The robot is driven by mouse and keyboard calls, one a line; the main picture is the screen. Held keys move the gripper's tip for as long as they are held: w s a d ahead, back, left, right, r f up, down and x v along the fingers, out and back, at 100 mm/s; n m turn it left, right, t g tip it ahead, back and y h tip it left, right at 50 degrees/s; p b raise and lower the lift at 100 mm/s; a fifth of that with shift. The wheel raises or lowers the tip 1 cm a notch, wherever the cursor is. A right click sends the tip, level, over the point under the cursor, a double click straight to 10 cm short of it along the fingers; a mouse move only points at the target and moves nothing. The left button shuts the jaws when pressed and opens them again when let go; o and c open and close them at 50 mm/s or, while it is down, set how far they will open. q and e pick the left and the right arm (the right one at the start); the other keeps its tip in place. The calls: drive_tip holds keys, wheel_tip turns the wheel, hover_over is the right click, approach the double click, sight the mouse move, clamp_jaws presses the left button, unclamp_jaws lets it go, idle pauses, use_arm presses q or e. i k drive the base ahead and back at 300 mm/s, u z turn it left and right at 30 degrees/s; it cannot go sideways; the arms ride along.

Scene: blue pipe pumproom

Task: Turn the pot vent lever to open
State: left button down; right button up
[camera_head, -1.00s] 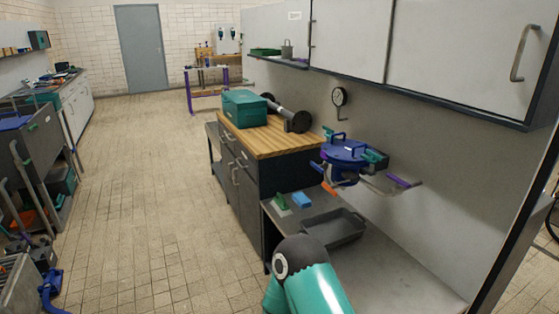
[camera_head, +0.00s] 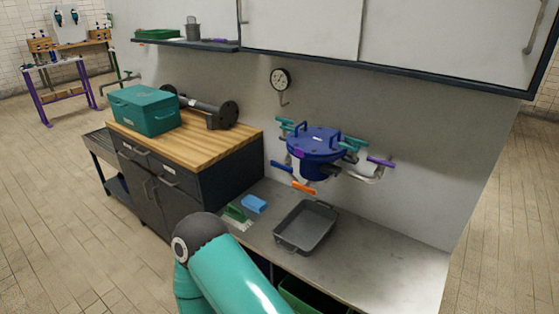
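The blue pot (camera_head: 317,146) with a flat round lid and two upright handles is mounted on the wall above the steel counter. Several levers sit around it: teal ones (camera_head: 352,145) at its sides, a purple one (camera_head: 381,162) on the pipe to the right, a blue one (camera_head: 282,166) at lower left and an orange one (camera_head: 303,187) below. I cannot tell which is the vent lever or its exact position. My teal arm link shows at the bottom, in front of the counter and apart from the pot. Neither gripper is in view.
A grey tray (camera_head: 330,213), a blue sponge (camera_head: 254,204) and a green brush-like item (camera_head: 235,212) lie on the steel counter (camera_head: 386,262). A teal toolbox (camera_head: 145,110) stands on the wooden-topped cabinet (camera_head: 240,142) at left. A pressure gauge (camera_head: 280,80) and cabinets (camera_head: 400,30) are above.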

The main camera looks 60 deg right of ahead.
sight(284, 167)
drive_tip(key=z, duration=0.5)
drive_tip(key=i, duration=1.15)
drive_tip(key=z, duration=0.95)
drive_tip(key=i, duration=0.3)
drive_tip(key=z, duration=0.15)
drive_tip(key=k, duration=0.7)
drive_tip(key=z, duration=0.2)
drive_tip(key=i, duration=0.7)
drive_tip(key=u, duration=0.1)
